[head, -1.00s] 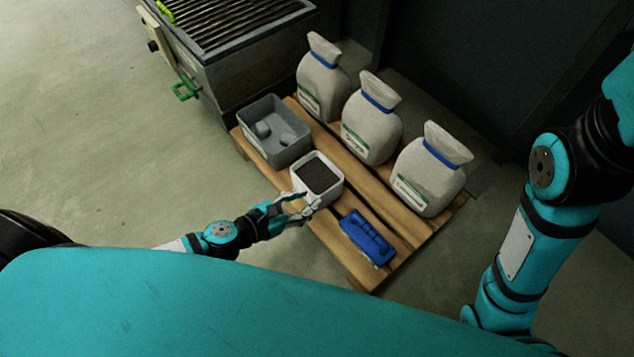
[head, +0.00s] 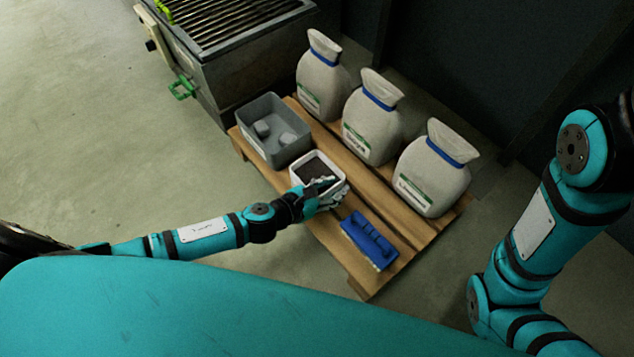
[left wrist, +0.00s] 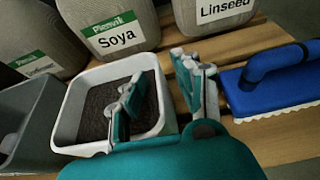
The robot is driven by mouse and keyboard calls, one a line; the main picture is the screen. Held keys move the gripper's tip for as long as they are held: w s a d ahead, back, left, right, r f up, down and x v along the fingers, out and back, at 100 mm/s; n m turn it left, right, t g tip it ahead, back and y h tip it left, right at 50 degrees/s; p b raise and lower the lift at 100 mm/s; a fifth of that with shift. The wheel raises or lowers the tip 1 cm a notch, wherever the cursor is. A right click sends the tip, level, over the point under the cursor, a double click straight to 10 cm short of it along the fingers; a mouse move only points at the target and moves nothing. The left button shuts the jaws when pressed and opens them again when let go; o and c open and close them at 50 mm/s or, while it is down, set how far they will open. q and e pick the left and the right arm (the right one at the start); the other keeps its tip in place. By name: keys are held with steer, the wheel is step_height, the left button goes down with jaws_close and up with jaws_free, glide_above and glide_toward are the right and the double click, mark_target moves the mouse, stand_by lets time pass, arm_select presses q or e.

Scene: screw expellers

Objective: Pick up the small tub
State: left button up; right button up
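The small white tub (head: 297,174), filled with dark material, stands on the wooden pallet between the grey crate and the blue brush. In the left wrist view the tub (left wrist: 68,120) is on the left. My left gripper (head: 333,189) is at the tub's near right side. In the left wrist view the gripper (left wrist: 160,78) is open. One finger is over the tub's inside and the other is outside its right wall, so the fingers straddle that wall. I cannot tell whether they touch it. My right gripper is out of view.
A grey crate (head: 262,147) with objects in it stands left of the tub. A blue brush (head: 369,240) lies to the right. Several pale sacks (head: 372,126) stand along the pallet's (head: 330,240) back. A machine (head: 235,60) stands behind the crate. Floor at left is clear.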

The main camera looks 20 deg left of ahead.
arm_select(q)
steer(key=shift+c, duration=0.4)
jaws_close()
steer(key=shift+r, duration=0.15)
